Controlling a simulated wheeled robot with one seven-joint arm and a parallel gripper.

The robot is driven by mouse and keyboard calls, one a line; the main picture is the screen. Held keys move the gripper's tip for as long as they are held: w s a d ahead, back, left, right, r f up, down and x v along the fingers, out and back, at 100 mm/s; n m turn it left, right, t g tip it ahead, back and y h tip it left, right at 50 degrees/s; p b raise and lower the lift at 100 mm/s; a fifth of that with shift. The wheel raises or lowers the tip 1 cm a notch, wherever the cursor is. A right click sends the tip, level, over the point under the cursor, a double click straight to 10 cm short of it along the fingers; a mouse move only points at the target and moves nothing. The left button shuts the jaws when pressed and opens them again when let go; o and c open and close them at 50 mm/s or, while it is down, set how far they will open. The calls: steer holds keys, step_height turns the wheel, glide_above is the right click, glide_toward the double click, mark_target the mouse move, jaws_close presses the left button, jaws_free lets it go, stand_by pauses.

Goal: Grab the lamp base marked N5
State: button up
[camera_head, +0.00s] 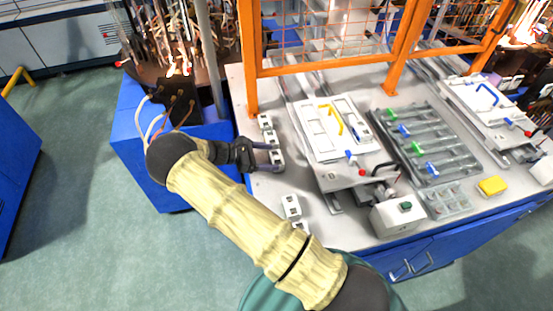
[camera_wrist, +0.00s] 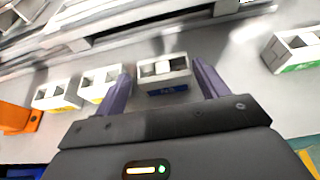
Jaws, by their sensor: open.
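The lamp base with a blue label (camera_wrist: 166,88) is a small white block with openings in its top. It sits on the grey table between my open fingers in the wrist view. Its label seems to read N5, though the print is small and blurred. In the head view this lamp base (camera_head: 277,157) is the nearest of a short row at the table's left edge. My gripper (camera_wrist: 161,68) is open, with one purple finger on each side of the block; contact cannot be told. In the head view my gripper (camera_head: 275,156) reaches the row from the left.
A lamp base with a yellow label (camera_wrist: 100,82) and another white base (camera_wrist: 57,94) stand left in the wrist view. A green-labelled base (camera_wrist: 293,49) stands right. An orange post (camera_head: 248,60) rises behind the row. A white fixture (camera_head: 335,135) lies to the right.

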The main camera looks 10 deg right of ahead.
mark_target(276, 158)
steer(key=shift+s+d+p, duration=0.1)
steer(key=shift+d+p, duration=0.4)
steer(key=shift+p, duration=0.1)
steer(key=p+x, duration=0.2)
steer(key=x, duration=0.2)
steer(key=shift+s+f+p, duration=0.1)
steer(key=shift+p, duration=0.2)
steer(key=shift+c, duration=0.4)
steer(key=c, duration=0.7)
